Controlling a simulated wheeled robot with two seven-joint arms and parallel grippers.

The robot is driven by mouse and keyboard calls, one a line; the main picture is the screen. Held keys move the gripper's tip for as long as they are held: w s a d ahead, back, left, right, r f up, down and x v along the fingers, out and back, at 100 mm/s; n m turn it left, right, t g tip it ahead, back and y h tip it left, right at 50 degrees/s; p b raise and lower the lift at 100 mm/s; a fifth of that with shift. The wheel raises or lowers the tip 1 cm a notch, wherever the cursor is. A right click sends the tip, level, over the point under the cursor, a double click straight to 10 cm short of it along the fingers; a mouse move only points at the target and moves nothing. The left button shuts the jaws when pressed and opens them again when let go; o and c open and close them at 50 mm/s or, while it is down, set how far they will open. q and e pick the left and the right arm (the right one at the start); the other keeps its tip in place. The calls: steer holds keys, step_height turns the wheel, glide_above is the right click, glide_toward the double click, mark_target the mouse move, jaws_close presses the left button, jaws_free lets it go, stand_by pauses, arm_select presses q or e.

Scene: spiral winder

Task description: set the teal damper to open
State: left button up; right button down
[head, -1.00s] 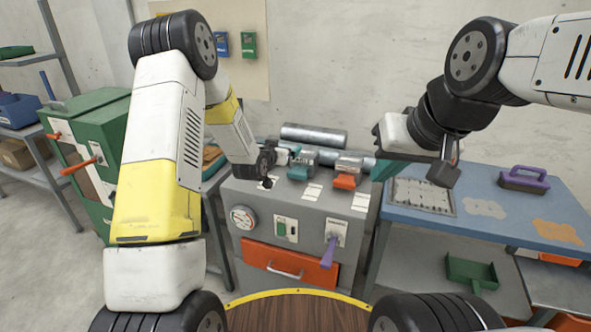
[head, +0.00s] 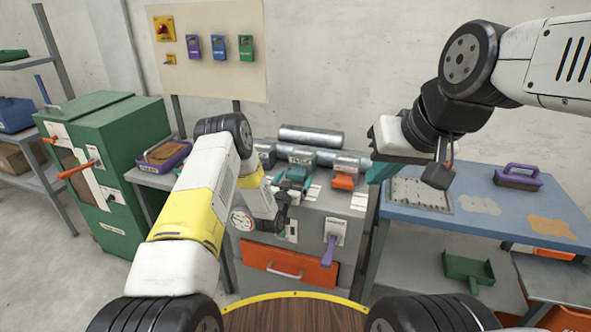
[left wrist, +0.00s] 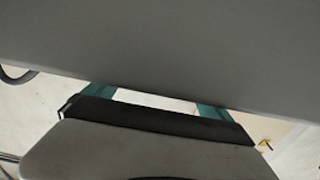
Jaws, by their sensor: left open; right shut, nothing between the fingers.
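The teal damper (head: 298,173) sits on a grey duct on top of the grey cabinet (head: 318,215), between a grey unit and an orange damper (head: 343,181). My left gripper (head: 284,186) is open and in front of the teal damper, partly covering it. Whether they touch cannot be told. In the left wrist view the teal fingers (left wrist: 155,100) stand apart, partly hidden by a large grey surface, with a pale patch between them. The damper's handle position is hard to make out. My right gripper (head: 381,172) is shut and empty at the cabinet's right.
The cabinet front has a gauge (head: 242,220), a purple lever (head: 329,250) and an orange drawer (head: 290,264). A blue table (head: 480,224) with a purple-handled brush (head: 518,177) stands at right, a green cabinet (head: 120,160) at left.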

arm_select(q)
steer(key=shift+x, duration=0.8)
